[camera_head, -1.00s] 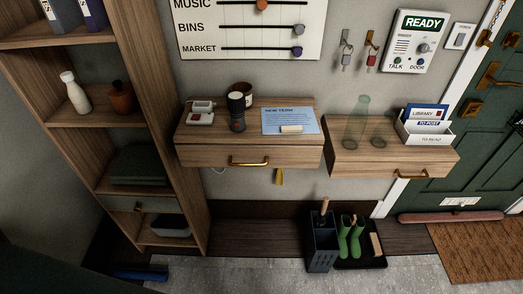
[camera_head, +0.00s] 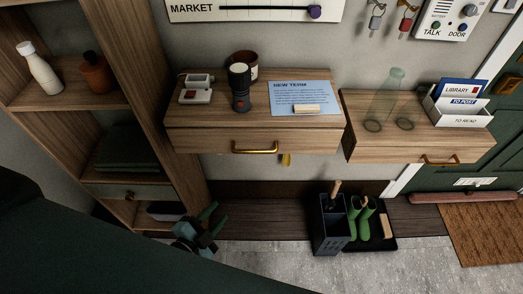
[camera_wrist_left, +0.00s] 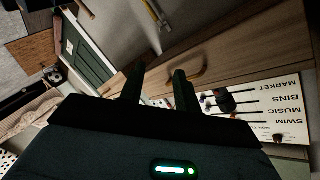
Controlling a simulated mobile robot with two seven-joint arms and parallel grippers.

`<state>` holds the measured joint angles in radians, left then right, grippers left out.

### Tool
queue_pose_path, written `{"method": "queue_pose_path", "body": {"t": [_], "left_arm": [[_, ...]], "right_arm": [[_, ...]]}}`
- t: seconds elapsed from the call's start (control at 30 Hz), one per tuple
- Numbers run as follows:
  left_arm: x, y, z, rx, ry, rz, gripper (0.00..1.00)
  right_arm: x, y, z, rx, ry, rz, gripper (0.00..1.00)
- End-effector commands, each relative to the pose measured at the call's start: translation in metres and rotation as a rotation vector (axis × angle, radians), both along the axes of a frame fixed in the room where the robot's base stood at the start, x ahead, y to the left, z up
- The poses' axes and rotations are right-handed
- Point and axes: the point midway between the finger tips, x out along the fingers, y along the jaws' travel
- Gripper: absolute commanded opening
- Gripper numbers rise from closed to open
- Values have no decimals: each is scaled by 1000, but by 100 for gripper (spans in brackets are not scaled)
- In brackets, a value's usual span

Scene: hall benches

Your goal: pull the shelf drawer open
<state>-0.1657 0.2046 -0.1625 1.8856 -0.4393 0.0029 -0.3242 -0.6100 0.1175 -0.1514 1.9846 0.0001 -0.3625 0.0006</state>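The wooden wall shelf (camera_head: 190,110) has a shut drawer front with a brass bar handle (camera_head: 255,148). The tall shelf unit at the left holds a grey-green drawer (camera_head: 125,190) with a small knob, low down; it looks shut. My left gripper (camera_head: 214,219) is low, below and left of the brass handle and right of the grey-green drawer, touching neither. Its two fingers are apart with nothing between them. In the left wrist view my left gripper (camera_wrist_left: 160,75) also shows open, with a brass handle (camera_wrist_left: 188,78) beyond the fingers. My right gripper is not in view.
A second wall shelf (camera_head: 365,107) with a glass vase and letter holder is to the right. An umbrella stand (camera_head: 330,225) and green boots (camera_head: 360,217) stand below. Open air lies before the drawers.

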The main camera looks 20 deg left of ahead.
Motion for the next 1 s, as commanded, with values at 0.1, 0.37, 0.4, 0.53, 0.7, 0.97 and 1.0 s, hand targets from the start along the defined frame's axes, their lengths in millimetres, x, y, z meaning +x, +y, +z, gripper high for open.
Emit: {"method": "queue_pose_path", "body": {"t": [0.1,0.37,0.4,0.53,0.7,0.97,1.0], "left_arm": [[50,-8,17,242,-232,-131,32],[105,-25,59,603,-570,-291,32],[108,-27,62,631,-595,-302,32],[113,-29,67,673,-632,-318,32],[115,-30,69,675,-634,-318,32],[141,-44,75,672,-636,-315,32],[147,-47,76,673,-635,-314,32]], "right_arm": [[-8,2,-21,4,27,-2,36],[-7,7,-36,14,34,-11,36],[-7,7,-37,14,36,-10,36],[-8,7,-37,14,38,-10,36],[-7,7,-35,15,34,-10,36],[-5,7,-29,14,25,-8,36],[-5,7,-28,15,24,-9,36]]}}
